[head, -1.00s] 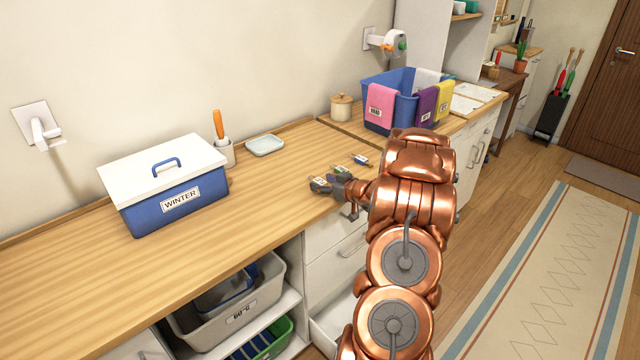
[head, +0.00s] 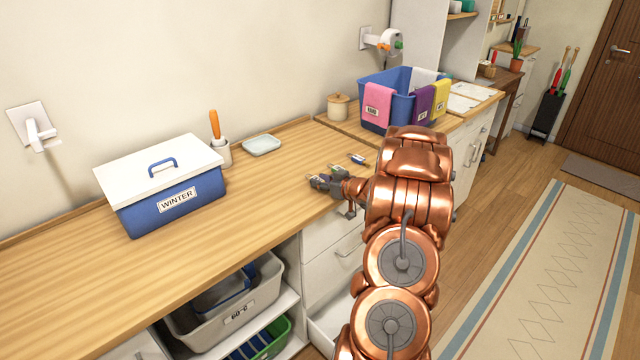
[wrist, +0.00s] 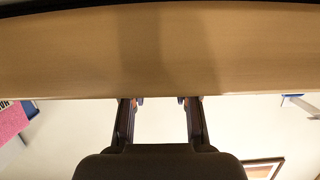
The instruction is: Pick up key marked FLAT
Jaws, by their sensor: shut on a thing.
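My gripper (head: 318,183) is low over the wooden counter near its front edge, shut on a small key (head: 313,177) whose tag I cannot read. The fingers hide most of that key. Another tagged key (head: 357,159) lies on the counter behind and to the right. A third small key (head: 337,170) is partly hidden just behind my gripper. None of the markings can be read, so I cannot tell which key is FLAT. In the wrist view the two fingers of my gripper (wrist: 160,102) show, but no key can be made out between them.
A blue WINTER box (head: 170,195) with a white lid stands left on the counter (head: 250,205). A cup with an orange-handled tool (head: 220,150), a pale dish (head: 262,145) and a lidded jar (head: 338,106) stand behind. A blue basket with cloths (head: 400,85) is at the back right.

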